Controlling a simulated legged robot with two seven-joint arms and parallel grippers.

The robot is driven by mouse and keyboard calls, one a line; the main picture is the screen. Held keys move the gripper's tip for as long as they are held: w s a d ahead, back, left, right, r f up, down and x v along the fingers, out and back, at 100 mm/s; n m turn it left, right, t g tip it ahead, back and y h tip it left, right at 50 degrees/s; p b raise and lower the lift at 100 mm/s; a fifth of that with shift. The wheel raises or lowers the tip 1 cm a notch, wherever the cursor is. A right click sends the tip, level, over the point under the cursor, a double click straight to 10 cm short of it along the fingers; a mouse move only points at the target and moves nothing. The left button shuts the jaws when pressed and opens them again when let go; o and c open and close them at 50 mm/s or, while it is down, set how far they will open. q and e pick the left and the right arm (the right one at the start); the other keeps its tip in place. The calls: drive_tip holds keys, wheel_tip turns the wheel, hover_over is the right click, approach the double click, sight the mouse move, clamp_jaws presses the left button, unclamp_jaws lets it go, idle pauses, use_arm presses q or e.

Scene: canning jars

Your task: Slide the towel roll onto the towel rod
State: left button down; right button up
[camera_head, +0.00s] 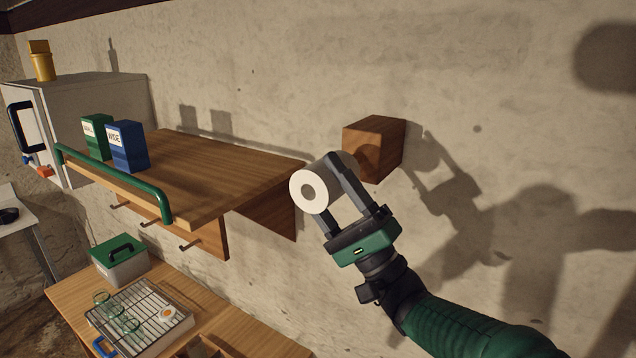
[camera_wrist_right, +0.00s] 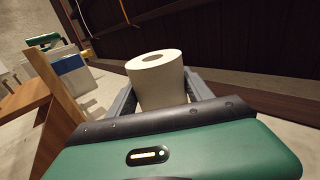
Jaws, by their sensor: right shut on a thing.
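The towel roll (camera_head: 309,191) is a white cylinder with a dark centre hole, its ring-shaped end facing the head camera. My right gripper (camera_head: 322,184) is shut on it, one finger on each side. In the right wrist view the roll (camera_wrist_right: 157,84) sits between the fingers, its hole showing at the top end. A wooden block (camera_head: 373,148) is fixed to the wall just behind and right of the roll. My left gripper is not in view.
A wooden wall shelf (camera_head: 215,172) with a green rail (camera_head: 110,178) is close left of the roll. It carries a green box (camera_head: 96,135) and a blue box (camera_head: 127,147). Below, a table holds a wire rack (camera_head: 138,312) and a green-lidded box (camera_head: 119,262). The wall right of the block is clear.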

drive_tip(key=shift+w+d+r, duration=0.1)
drive_tip(key=shift+d, duration=0.05)
idle(0.5)
drive_tip(key=shift+w+d, duration=0.1)
drive_tip(key=shift+w, duration=0.1)
drive_tip(key=shift+w+d, duration=0.65)
drive_tip(key=shift+w, duration=0.25)
idle(0.4)
drive_tip(key=shift+w+d, duration=0.2)
drive_tip(key=shift+w, duration=0.1)
drive_tip(key=shift+w+d, duration=0.45)
drive_tip(key=shift+w, duration=0.15)
drive_tip(key=shift+w+d, duration=0.1)
drive_tip(key=shift+w, duration=0.1)
